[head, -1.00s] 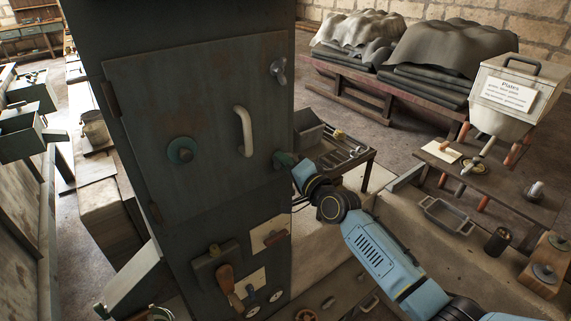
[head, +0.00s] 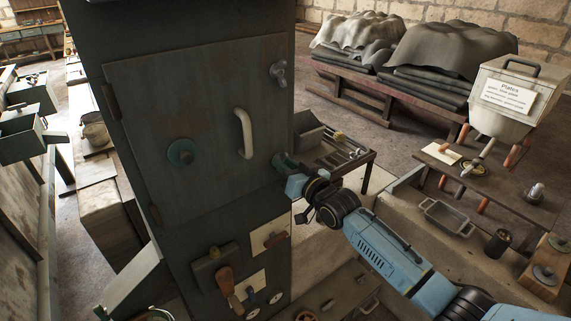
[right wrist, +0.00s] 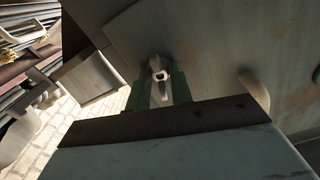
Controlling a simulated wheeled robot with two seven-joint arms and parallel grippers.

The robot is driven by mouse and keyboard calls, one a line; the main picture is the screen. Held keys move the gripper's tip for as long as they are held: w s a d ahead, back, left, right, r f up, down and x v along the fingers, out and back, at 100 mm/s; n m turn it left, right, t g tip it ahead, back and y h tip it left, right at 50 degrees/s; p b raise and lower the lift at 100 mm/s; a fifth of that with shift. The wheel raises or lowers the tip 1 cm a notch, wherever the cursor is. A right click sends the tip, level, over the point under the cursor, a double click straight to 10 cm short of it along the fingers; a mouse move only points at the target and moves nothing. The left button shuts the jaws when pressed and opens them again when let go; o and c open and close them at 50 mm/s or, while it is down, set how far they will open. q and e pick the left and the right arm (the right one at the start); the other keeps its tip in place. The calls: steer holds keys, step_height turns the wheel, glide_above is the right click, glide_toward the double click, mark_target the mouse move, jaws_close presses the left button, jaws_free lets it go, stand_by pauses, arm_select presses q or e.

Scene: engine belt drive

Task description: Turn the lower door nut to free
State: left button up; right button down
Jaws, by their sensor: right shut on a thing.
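The dark metal door (head: 205,125) is shut on the front of a tall cabinet. The upper door nut (head: 279,73), a grey wing nut, sits near its top right corner. My right gripper (head: 283,160) is at the door's lower right edge and covers the lower nut in the head view. In the right wrist view, the pale lower door nut (right wrist: 159,72) stands between the two green fingers of my right gripper (right wrist: 162,88), which are shut on it. My left gripper is in neither view.
A pale curved handle (head: 244,133) and a round green knob (head: 181,152) stick out from the door. Below are a wooden-handled lever (head: 225,281) and small gauges. A tool tray (head: 340,148) stands behind my right gripper.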

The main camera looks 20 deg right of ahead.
steer(key=shift+n, duration=1.5)
steer(key=c, duration=1.3)
jaws_free()
steer(key=shift+o, duration=0.2)
steer(key=v, duration=1.3)
steer(key=shift+s+b, duration=0.2)
steer(key=shift+b, duration=0.25)
